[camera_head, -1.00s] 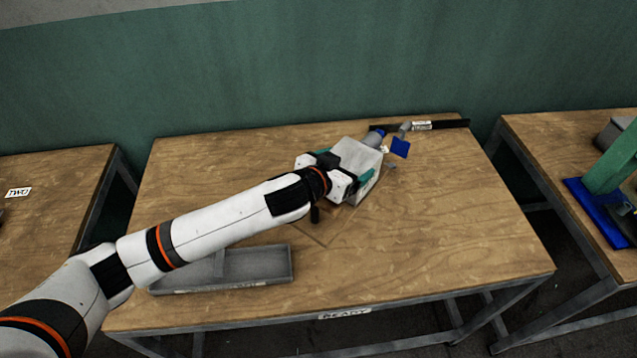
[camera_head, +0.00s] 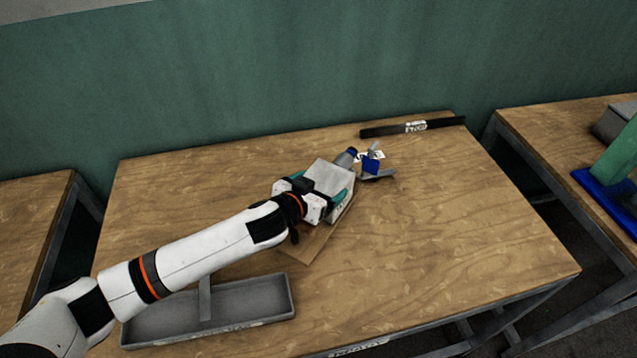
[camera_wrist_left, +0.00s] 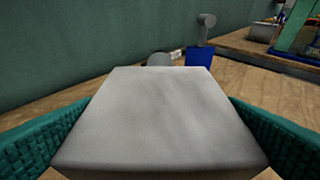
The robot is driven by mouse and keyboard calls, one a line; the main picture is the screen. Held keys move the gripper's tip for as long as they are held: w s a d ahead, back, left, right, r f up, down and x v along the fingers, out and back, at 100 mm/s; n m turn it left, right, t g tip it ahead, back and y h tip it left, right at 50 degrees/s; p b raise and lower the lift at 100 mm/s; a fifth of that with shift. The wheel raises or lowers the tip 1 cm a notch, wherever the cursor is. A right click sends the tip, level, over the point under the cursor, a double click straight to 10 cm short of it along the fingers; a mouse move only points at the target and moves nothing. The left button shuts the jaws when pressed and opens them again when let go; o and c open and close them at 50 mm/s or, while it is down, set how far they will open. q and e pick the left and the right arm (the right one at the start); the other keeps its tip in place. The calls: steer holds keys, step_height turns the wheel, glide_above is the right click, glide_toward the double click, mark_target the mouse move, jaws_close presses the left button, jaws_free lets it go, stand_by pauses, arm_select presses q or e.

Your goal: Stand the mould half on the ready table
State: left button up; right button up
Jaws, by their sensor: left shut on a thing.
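The mould half (camera_head: 328,177) is a pale grey block, held tilted near the middle of the ready table (camera_head: 440,230). My left gripper (camera_head: 328,194) is shut on it, with the teal finger pads on two opposite sides. In the left wrist view the block (camera_wrist_left: 160,120) fills the space between the pads. I cannot tell whether its lower edge touches the table. My right gripper is not in view.
A grey divided tray (camera_head: 240,305) lies at the table's front left. A black labelled bar (camera_head: 410,127) lies at the back edge. The table's right side is clear.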

arm_select(q)
steer(key=shift+d+f, duration=0.15)
steer(key=shift+f, duration=2.55)
steer(key=o, duration=1.8)
steer(key=shift+s+f, duration=0.1)
steer(key=shift+f, duration=0.15)
steer(key=shift+c, duration=0.2)
steer(key=shift+s, duration=0.1)
steer(key=b+v, duration=0.1)
steer(key=v, duration=1.1)
